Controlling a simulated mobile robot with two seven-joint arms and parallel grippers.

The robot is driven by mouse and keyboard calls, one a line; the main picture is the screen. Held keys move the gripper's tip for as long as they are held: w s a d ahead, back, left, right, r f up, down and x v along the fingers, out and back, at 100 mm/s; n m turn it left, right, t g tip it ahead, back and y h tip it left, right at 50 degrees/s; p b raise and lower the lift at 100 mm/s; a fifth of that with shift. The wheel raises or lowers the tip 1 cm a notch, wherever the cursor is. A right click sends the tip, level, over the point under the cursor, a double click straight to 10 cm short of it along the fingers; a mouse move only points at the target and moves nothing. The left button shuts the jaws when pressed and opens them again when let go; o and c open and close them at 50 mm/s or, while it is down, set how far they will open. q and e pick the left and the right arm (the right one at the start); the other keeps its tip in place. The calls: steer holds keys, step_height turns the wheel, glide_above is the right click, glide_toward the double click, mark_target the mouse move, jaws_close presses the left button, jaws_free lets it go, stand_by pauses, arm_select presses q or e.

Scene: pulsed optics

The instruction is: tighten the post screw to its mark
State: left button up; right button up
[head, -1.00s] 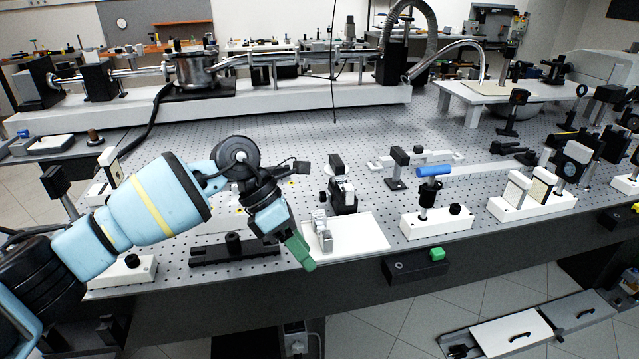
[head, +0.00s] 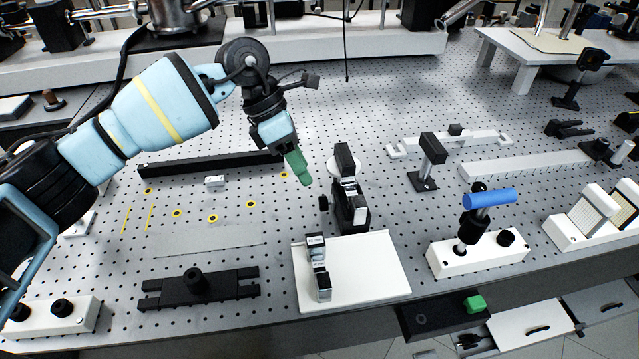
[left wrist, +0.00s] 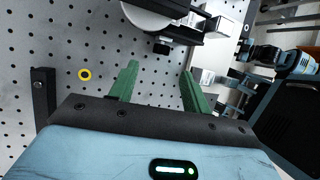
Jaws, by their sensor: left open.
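A black post mount (head: 350,199) with a white disc behind it stands on the perforated table, with a small dark knob (head: 323,203) low on its left side. I cannot make out the screw's mark. My left gripper (head: 299,168) has green fingers and appears left of the mount in the head view, apart from it. In the left wrist view the left gripper (left wrist: 158,82) is open and empty, with a dark knob (left wrist: 162,47) beyond the fingertips under a white disc (left wrist: 150,14). A blue-handled tool (head: 489,198) stands in a white block (head: 478,255). My right gripper is out of view.
A white board (head: 365,275) with small metal blocks (head: 319,265) lies in front of the mount. A black rail (head: 205,163) lies behind and left, a black clamp bar (head: 198,290) at front left. Yellow rings (head: 212,219) mark bare table. A black post (head: 431,160) stands to the right.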

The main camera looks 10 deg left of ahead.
mark_target(325, 204)
arm_select(q)
steer(key=x, duration=0.6)
steer(key=shift+s+d+f, duration=0.15)
steer(key=shift+d+f, duration=0.05)
steer(key=shift+f, duration=0.05)
steer(key=shift+d+f, duration=0.2)
steer(key=shift+f, duration=0.4)
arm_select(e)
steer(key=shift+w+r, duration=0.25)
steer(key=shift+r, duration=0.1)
arm_select(q)
steer(key=c, duration=1)
steer(key=shift+p, duration=0.4)
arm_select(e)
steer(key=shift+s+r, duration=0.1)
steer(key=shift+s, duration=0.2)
